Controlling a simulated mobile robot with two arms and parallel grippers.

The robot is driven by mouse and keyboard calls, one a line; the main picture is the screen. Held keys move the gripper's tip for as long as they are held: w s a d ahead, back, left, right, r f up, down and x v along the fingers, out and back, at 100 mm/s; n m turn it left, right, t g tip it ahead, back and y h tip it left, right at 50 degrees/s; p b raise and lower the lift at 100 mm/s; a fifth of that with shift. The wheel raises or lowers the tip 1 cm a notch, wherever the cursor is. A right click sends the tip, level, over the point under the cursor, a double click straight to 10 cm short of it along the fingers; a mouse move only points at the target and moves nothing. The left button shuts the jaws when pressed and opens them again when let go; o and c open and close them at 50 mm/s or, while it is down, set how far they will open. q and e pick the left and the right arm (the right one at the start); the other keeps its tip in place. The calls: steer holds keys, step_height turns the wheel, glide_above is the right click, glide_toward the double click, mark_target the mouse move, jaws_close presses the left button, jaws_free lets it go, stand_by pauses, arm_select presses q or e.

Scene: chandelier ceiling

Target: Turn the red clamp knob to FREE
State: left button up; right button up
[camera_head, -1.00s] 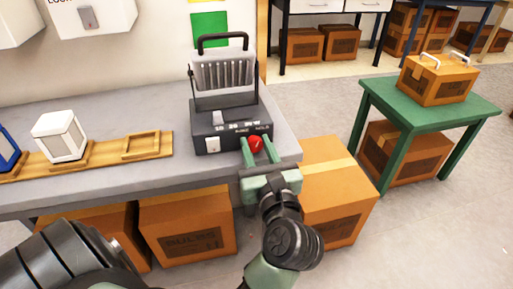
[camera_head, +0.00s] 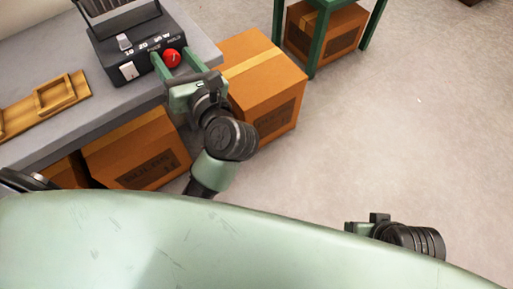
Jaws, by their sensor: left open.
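The red clamp knob (camera_head: 172,58) is on the front of the dark control box (camera_head: 125,48), at its right end, with small white lettering above it. A faint light mark shows on the knob, but I cannot read its direction surely. My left gripper (camera_head: 174,66) is open, with its two green fingers on either side of the knob. I cannot tell whether the fingers touch it. My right gripper (camera_head: 368,225) shows only in part at the lower right, far from the box, behind my own green body; its fingers cannot be made out.
The box stands on a grey bench (camera_head: 75,112) near its right end. A wooden tray (camera_head: 62,92) lies to its left. Cardboard boxes stand below (camera_head: 138,150) and right (camera_head: 255,85) of the bench. A green table (camera_head: 317,35) stands behind; the floor at right is clear.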

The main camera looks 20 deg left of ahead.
arm_select(q)
steer(key=v, duration=0.7)
steer(key=w+d+f+m+t+h+p, duration=0.35)
steer(key=d+m, duration=0.25)
steer(key=m, duration=0.5)
steer(key=w+d+f+m+t+h+p, duration=0.3)
steer(key=w+d+m+t+h, duration=0.25)
steer(key=m, duration=0.55)
steer(key=s+d+f+m+g+h+p, duration=0.1)
steer(key=s+f+m+g+h+p, duration=0.2)
steer(key=f+m, duration=0.4)
steer(key=s+d+f+m+g+h+p, duration=0.1)
steer(key=s+f+m+g+h+p, duration=0.2)
steer(key=f+m, duration=0.5)
steer(key=shift+s+f+g+h, duration=0.8)
steer(key=shift+s+f+g, duration=0.15)
steer(key=shift+f, duration=3.7)
arm_select(e)
step_height(320, 180, up, 14)
arm_select(q)
steer(key=shift+d, duration=0.1)
arm_select(e)
steer(key=shift+f, duration=0.15)
